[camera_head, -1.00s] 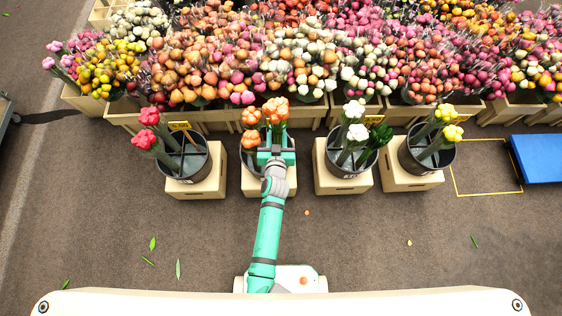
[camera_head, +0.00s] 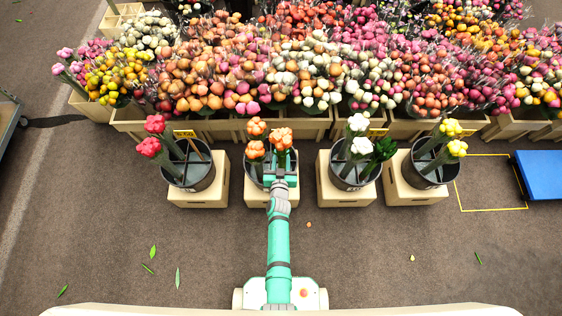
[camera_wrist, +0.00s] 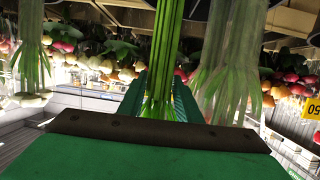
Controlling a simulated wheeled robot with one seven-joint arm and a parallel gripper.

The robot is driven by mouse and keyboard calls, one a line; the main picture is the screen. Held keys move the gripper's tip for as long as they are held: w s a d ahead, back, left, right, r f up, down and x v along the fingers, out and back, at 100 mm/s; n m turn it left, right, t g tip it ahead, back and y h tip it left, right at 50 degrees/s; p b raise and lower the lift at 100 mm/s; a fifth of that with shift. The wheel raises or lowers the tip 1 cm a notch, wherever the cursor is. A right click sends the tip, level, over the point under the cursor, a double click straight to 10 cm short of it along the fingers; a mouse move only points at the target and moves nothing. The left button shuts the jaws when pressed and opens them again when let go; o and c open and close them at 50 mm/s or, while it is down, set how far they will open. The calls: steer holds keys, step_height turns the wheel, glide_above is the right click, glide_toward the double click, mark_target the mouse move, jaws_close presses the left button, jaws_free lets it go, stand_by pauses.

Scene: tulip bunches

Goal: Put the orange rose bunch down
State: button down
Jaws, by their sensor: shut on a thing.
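My gripper (camera_head: 279,168) is shut on the stems of an orange rose bunch (camera_head: 281,138). The bunch stands upright, blooms up, over the black bucket (camera_head: 251,170) second from the left. In the wrist view its green stems (camera_wrist: 165,50) run between the two teal jaws (camera_wrist: 160,98). Two more orange bunches stand at the bucket's left side, one behind (camera_head: 256,128) and one in front (camera_head: 255,149). The lower stem ends of the held bunch are hidden, so I cannot tell whether they touch the bucket floor.
Buckets with red (camera_head: 149,147), white (camera_head: 361,146) and yellow (camera_head: 457,148) bunches stand on beige crates either side. Crates packed with flowers (camera_head: 300,90) fill the back. A blue block (camera_head: 541,166) lies at right.

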mark_target(281, 166)
steer(key=shift+w+a+f, duration=0.1)
steer(key=shift+a+f, duration=0.1)
steer(key=shift+f, duration=0.75)
steer(key=shift+w+d+f, duration=0.1)
steer(key=shift+d+f, duration=0.05)
steer(key=shift+f, duration=1.35)
steer(key=shift+d+f, duration=0.2)
steer(key=shift+f, duration=0.35)
steer(key=shift+a+f, duration=0.15)
steer(key=shift+a, duration=0.05)
steer(key=c, duration=1.3)
jaws_free()
steer(key=shift+s, duration=0.2)
steer(key=shift+w, duration=0.1)
